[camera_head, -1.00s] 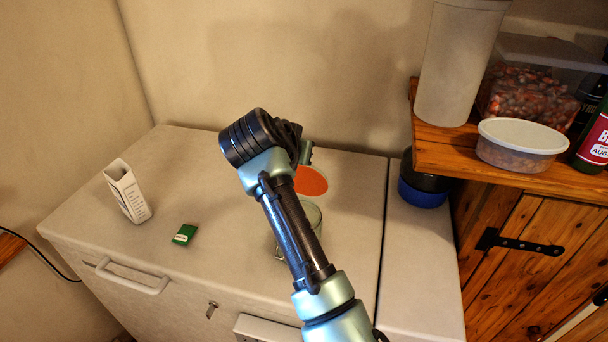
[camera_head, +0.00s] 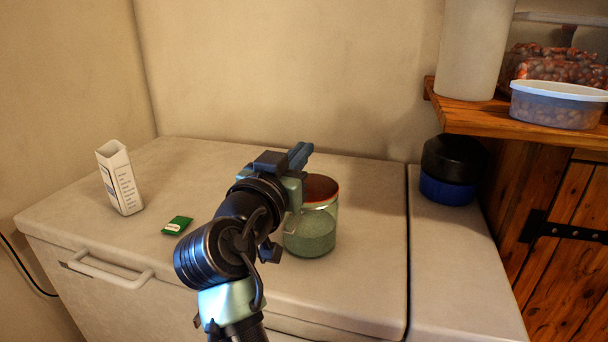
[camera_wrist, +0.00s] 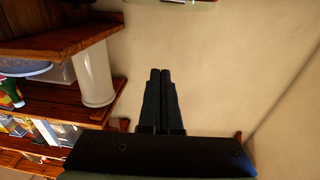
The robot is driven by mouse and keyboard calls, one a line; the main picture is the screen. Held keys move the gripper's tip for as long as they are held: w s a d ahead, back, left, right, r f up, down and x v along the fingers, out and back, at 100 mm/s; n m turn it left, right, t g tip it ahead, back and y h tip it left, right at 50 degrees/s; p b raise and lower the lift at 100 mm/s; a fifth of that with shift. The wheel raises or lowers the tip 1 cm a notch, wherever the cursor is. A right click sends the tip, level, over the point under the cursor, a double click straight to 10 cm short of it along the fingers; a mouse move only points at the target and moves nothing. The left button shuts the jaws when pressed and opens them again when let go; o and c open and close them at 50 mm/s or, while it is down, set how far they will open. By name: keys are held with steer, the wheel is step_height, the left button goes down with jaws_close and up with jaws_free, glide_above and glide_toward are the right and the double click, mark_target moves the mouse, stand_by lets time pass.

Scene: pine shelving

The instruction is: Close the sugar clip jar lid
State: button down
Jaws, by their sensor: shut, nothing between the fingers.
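The clip jar (camera_head: 311,232) is clear glass with pale green contents and stands upright on the white worktop. Its red lid (camera_head: 322,187) lies across the mouth, looking level or nearly so. I cannot tell whether it is fully seated, and the clip is not clearly visible. My gripper (camera_head: 300,154) is just above and left of the lid, its wrist covering the jar's left edge. A gap or contact with the lid cannot be made out. In the wrist view my gripper (camera_wrist: 160,73) has its fingers together and empty; the jar is not in that view.
A black-and-blue container (camera_head: 449,172) stands right, beside a wooden shelf (camera_head: 560,122) holding a white cylinder (camera_head: 470,50) and a lidded tub (camera_head: 560,104).

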mark_target(294, 216)
steer(key=shift+s+a+f+t+h+b, duration=0.15)
steer(key=shift+s+f+t+h+b, duration=0.45)
steer(key=shift+b, duration=1.6)
steer(key=shift+s+a+f+t+y+b, duration=0.2)
steer(key=shift+f+t+b, duration=0.85)
steer(key=shift+b, duration=1.1)
steer(key=shift+s+a+f+t+h+b, duration=0.1)
steer(key=shift+s+f+t+h+b, duration=0.3)
steer(key=shift+f+b, duration=1.25)
steer(key=b, duration=0.4)
steer(key=shift+s+r, duration=0.15)
steer(key=shift+s, duration=0.05)
